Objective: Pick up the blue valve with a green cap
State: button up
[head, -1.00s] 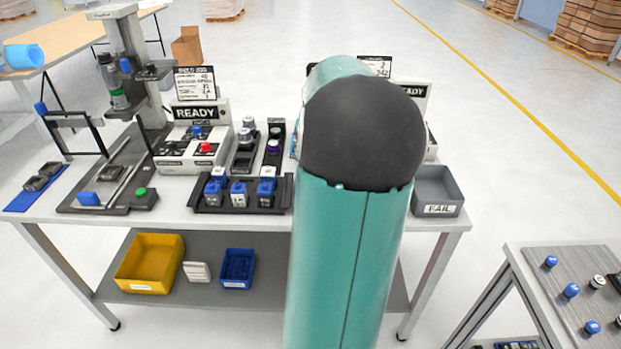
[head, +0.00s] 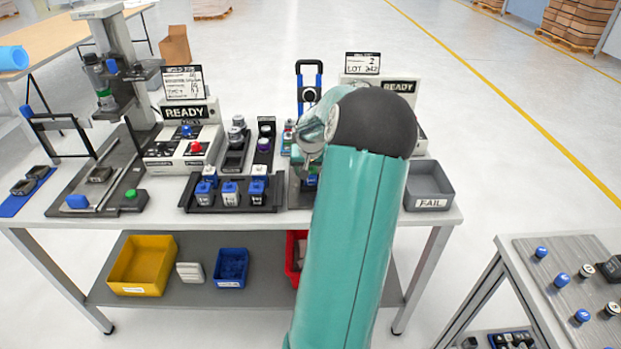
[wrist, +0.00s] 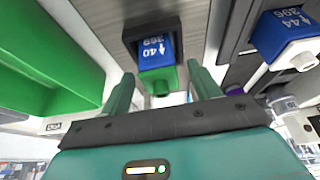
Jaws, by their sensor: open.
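The blue valve with a green cap (wrist: 155,60) shows in the wrist view, seated in a dark square holder (wrist: 137,32). White lettering is on its blue body and the green cap points toward me. My gripper (wrist: 160,85) is open, with one finger on each side of the green cap and a gap on both sides. In the head view my arm covers the gripper and most of the holder area; only a small blue patch (head: 311,181) shows beside the arm.
A black rack (head: 262,207) with several blue, white-capped valves (head: 230,193) stands left of my arm; one also shows at right in the wrist view (wrist: 283,38). A grey FAIL bin (head: 428,187) is to the right. A large green surface (wrist: 50,60) is at left in the wrist view.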

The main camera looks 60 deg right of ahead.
jog(key=shift+w+d+f, duration=0.15)
jog(key=shift+f, duration=0.25)
jog(key=c, duration=1.1)
jog(key=shift+r, duration=0.1)
